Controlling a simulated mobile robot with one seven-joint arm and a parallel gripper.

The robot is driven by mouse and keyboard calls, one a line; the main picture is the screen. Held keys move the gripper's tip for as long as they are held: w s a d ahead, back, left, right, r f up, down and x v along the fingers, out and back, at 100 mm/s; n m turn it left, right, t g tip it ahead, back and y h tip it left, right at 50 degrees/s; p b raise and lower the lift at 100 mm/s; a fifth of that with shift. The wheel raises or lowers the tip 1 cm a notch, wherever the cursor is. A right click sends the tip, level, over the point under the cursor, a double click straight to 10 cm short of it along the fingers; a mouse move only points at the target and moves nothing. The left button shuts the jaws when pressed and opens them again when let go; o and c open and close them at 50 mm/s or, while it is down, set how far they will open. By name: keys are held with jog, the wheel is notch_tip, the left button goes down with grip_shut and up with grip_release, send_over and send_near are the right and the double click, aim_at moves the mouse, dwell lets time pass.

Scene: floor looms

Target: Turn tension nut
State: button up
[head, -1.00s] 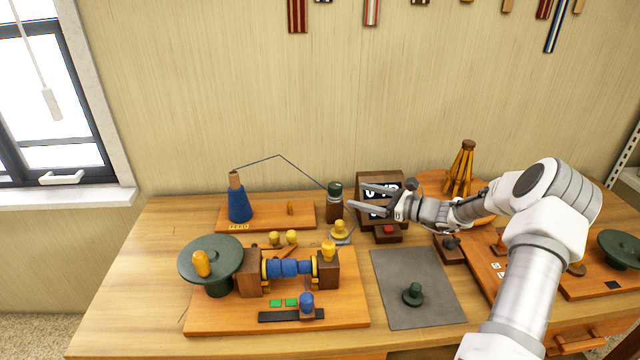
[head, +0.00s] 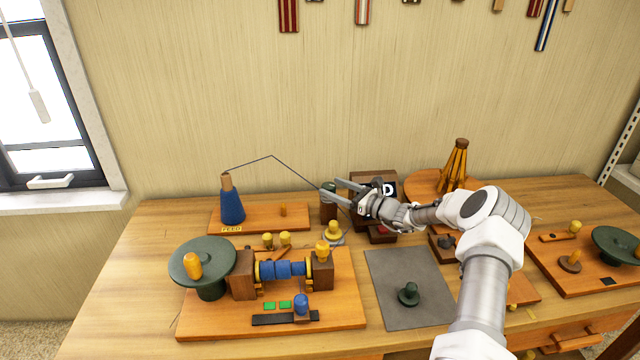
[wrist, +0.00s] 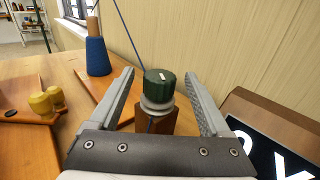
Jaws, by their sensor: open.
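The tension nut, a dark green ribbed knob with a white mark (wrist: 160,84), sits on a grey collar on top of a brown wooden post (wrist: 156,122). In the head view the knob (head: 328,187) stands at the back of the table, left of the display box. My gripper (head: 336,190) is open in front of the post, pointing left. In the wrist view the two fingers (wrist: 160,90) stand on either side of the knob, with a gap visible on both sides. I cannot tell whether the fingertips reach past the knob. A dark thread (wrist: 128,36) runs to the post.
The dark display box (head: 376,184) stands close to the right of the post. A blue yarn cone (head: 232,208) is at the left on a wooden board. A yellow knob (head: 333,232) sits in front of the post. A winder (head: 283,270) and grey mat (head: 408,262) lie nearer.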

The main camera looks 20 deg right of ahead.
jog(key=x, duration=0.5)
jog(key=shift+w+a, duration=0.25)
jog(key=shift+w, duration=0.1)
grip_shut()
